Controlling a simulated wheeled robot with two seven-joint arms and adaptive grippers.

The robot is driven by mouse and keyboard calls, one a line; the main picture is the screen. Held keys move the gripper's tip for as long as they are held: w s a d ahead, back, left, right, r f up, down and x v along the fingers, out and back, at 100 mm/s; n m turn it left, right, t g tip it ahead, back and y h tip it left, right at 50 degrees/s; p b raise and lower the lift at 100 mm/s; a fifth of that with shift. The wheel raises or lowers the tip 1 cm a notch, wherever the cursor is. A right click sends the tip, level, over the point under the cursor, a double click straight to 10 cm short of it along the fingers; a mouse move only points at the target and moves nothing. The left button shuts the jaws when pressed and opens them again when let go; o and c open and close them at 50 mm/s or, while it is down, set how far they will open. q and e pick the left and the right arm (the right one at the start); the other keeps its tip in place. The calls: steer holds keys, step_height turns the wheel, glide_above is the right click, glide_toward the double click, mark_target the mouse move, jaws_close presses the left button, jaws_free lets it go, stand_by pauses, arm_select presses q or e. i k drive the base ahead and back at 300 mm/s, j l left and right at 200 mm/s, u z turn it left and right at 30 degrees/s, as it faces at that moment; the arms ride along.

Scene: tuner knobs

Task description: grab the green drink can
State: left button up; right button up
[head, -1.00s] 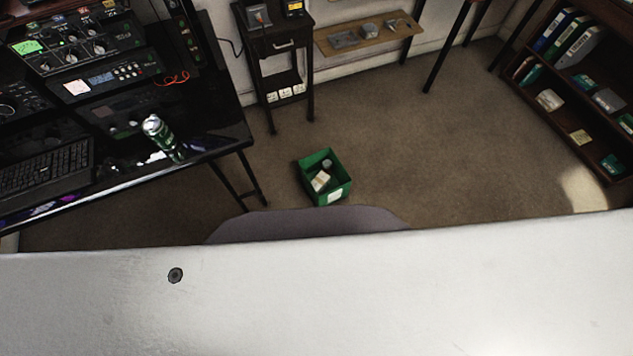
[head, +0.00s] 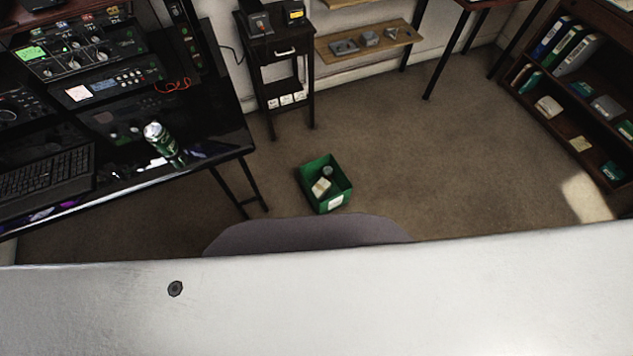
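The green drink can (head: 163,141) has a silver top and stands on the glossy black desk (head: 215,135), near the desk's right end. Nothing touches the can, and its reflection shows on the desk top. Neither of my grippers is in the head view. A large pale panel with one dark screw fills the bottom of the view, probably part of my own body.
A black keyboard (head: 45,172) and audio gear (head: 105,85) with red wires lie left of and behind the can. A green bin (head: 325,183) stands on the open carpet. A small dark cabinet (head: 280,60) and a bookshelf (head: 575,95) stand farther off.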

mark_target(157, 136)
steer(key=u, duration=1.25)
